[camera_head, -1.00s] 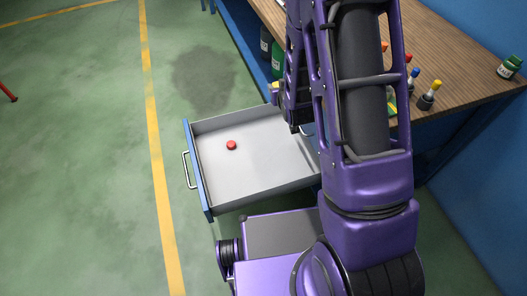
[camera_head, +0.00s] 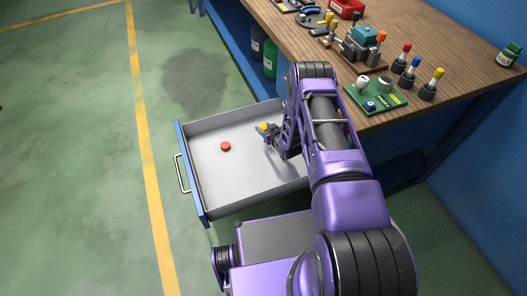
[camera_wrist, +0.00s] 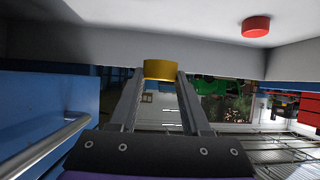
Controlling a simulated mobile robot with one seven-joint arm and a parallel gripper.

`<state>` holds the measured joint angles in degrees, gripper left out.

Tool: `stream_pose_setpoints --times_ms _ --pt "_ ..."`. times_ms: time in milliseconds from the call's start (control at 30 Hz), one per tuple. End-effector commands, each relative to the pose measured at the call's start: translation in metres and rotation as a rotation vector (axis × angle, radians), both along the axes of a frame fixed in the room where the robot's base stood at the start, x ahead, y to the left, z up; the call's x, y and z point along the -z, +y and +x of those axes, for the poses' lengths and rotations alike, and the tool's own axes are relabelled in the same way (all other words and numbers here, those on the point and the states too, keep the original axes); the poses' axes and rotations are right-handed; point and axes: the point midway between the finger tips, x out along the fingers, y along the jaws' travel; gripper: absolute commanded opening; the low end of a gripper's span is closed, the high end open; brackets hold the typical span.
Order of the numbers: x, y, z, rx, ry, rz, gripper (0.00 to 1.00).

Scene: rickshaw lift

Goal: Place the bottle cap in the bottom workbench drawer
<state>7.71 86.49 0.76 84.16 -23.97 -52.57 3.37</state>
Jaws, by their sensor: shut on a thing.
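A yellow bottle cap (camera_head: 263,126) is held between the fingertips of my gripper (camera_head: 266,131). In the wrist view, the yellow cap (camera_wrist: 160,69) sits between the two finger ends (camera_wrist: 160,76). An open blue-fronted drawer (camera_head: 231,202) with a pale grey inside stands out from the workbench. My gripper and the yellow cap appear over the inner part of the drawer; their exact height above its floor is hard to tell. A red cap (camera_head: 225,146) lies on the drawer floor to the left of my gripper, and it also shows in the wrist view (camera_wrist: 256,26).
The wooden workbench top (camera_head: 455,62) holds a green board (camera_head: 375,96), several coloured-tipped tools (camera_head: 428,86) and a green jar (camera_head: 509,55). Bottles (camera_head: 270,60) stand on the shelf below. The drawer handle (camera_head: 182,173) sticks out left. Open floor lies left of the drawer.

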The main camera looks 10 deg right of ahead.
Motion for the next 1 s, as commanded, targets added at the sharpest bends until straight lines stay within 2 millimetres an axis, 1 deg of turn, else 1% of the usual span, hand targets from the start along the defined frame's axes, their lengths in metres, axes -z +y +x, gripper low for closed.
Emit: stream_pose_setpoints --times_ms 33,133,233,367,500,567,633,900,1000 --pt "0.014 0.0 -0.001 0.0 0.003 0.001 0.0" --pt "0.034 0.0 -0.002 0.0 0.003 0.001 0.0" --pt "0.048 0.0 -0.001 0.0 0.003 0.001 0.0" --pt "0.058 0.0 -0.001 -0.001 0.003 0.0 0.0" --pt "0.079 0.0 -0.001 -0.001 0.003 0.0 0.0" --pt "0.086 0.0 -0.001 -0.001 0.003 0.0 0.0" --pt "0.09 0.0 -0.001 -0.001 0.002 0.0 0.0" --pt "0.09 0.0 -0.001 0.0 0.002 0.0 0.0" --pt "0.093 0.0 -0.001 0.0 0.002 0.0 0.0"
